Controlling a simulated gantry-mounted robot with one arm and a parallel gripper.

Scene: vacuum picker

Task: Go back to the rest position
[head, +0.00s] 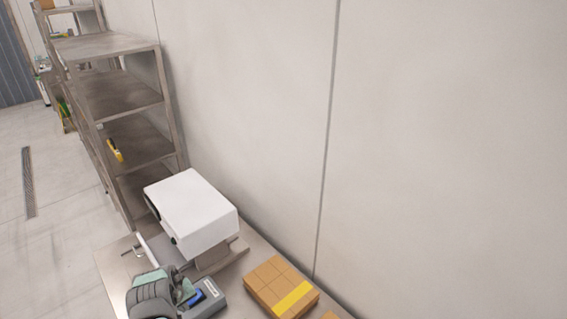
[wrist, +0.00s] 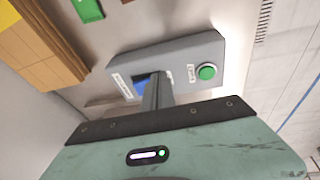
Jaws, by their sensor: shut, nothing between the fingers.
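My gripper (wrist: 160,78) is shut and empty in the wrist view, its narrow grey fingers pressed together. The fingers point at a grey control box (wrist: 190,50) with a round green button (wrist: 207,71) and a blue screen (wrist: 139,85). They overlap the screen's side of the box, and I cannot tell whether they touch it. In the head view my grey and teal arm end stands low at the left, beside the control box (head: 210,301), and hides part of it. The fingertips are hard to make out there.
A white machine (head: 198,208) stands on the metal table (head: 115,262) behind my arm. A cardboard box (head: 280,285) with yellow tape lies to the right, near the wall. Metal shelves (head: 112,45) stand farther back. A green object (wrist: 88,10) shows in the wrist view.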

